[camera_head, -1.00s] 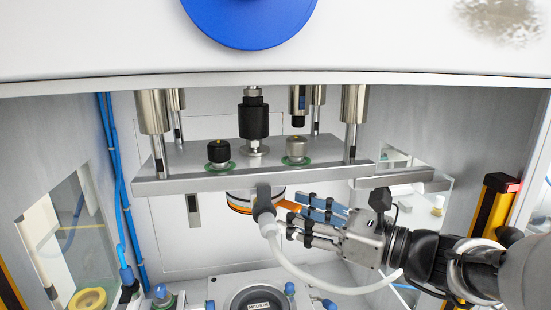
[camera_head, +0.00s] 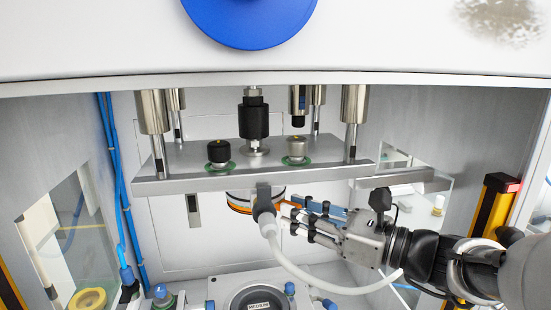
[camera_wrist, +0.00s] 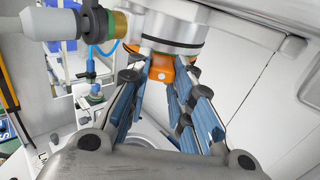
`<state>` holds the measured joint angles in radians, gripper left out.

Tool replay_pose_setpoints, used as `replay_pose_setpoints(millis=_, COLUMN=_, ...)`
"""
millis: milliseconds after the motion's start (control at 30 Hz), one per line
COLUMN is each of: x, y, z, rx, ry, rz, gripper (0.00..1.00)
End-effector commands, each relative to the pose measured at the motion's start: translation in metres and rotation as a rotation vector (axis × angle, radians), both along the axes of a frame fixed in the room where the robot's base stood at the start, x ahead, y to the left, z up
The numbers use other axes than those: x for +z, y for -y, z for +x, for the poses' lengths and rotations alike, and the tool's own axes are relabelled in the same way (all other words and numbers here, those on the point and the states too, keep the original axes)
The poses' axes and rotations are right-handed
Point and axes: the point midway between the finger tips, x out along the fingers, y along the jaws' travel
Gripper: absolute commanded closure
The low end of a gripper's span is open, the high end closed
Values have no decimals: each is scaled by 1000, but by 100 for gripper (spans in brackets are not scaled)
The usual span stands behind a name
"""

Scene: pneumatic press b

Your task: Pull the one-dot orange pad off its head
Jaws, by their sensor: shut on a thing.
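The orange pad (camera_head: 240,209) sits under the round metal head (camera_head: 236,196) below the press plate, partly hidden by a grey hose fitting. In the wrist view its orange tab (camera_wrist: 161,68) points toward me and bears one small dark spot. My gripper (camera_head: 288,210) reaches in from the right, level with the pad. In the wrist view its blue-padded fingers (camera_wrist: 157,80) stand on both sides of the tab and are shut on it. The pad still appears against the head (camera_wrist: 172,30); I cannot see a gap.
The thick press plate (camera_head: 165,187) is just above my fingers. A grey hose (camera_head: 300,275) curves below them from the fitting (camera_head: 264,205). A round lower station (camera_head: 258,300) lies beneath.

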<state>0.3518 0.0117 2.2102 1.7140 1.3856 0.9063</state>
Motion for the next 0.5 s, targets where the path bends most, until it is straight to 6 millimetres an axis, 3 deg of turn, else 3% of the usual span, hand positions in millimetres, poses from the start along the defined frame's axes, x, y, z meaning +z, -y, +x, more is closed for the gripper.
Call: replay_pose_setpoints(millis=500, x=-3, y=0, z=0, rx=0, ry=7, rz=4, gripper=100)
